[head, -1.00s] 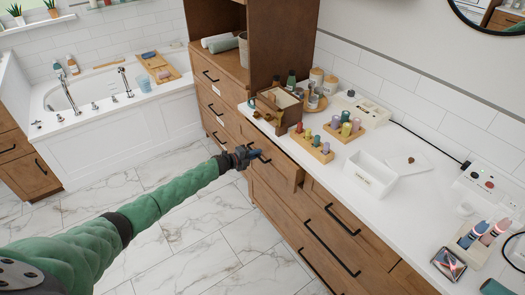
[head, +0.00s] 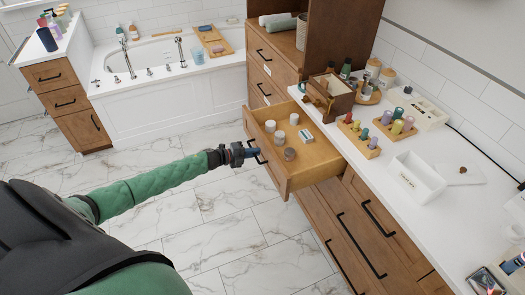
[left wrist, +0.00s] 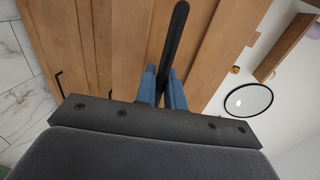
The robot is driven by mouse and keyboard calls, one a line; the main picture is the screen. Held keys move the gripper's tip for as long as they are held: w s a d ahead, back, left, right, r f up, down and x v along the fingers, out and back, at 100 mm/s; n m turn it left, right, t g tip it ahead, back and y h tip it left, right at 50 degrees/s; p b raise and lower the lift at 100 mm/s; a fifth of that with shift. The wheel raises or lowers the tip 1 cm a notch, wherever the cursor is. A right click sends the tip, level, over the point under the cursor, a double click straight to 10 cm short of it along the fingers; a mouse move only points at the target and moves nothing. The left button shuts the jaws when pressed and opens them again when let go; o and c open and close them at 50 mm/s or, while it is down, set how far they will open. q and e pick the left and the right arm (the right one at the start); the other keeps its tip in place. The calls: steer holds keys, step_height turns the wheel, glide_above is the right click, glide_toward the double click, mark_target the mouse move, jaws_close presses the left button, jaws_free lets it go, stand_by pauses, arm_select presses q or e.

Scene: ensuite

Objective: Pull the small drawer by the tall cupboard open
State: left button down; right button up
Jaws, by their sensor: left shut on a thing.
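The small drawer (head: 320,165) by the tall cupboard (head: 337,35) stands pulled out from the wooden counter unit. Several small jars and a little white box lie inside it. My left gripper (head: 254,153) is at the drawer's front, shut on its black handle. In the left wrist view the blue fingers (left wrist: 163,88) close around the dark handle bar (left wrist: 176,35). My right gripper is not in view.
The white countertop (head: 455,215) holds a wooden box (head: 328,95), peg blocks and a white tray (head: 415,178). More closed drawers (head: 360,235) lie below. The marble floor (head: 225,225) in front is clear. A bathtub (head: 150,60) stands at the back.

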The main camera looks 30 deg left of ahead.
arm_select(q)
steer(key=shift+s+a, duration=0.25)
steer(key=shift+s, duration=0.15)
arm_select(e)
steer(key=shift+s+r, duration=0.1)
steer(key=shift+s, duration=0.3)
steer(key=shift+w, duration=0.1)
arm_select(q)
steer(key=c, duration=1.9)
jaws_free()
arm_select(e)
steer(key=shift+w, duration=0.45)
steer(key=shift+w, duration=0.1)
arm_select(q)
steer(key=shift+a, duration=0.1)
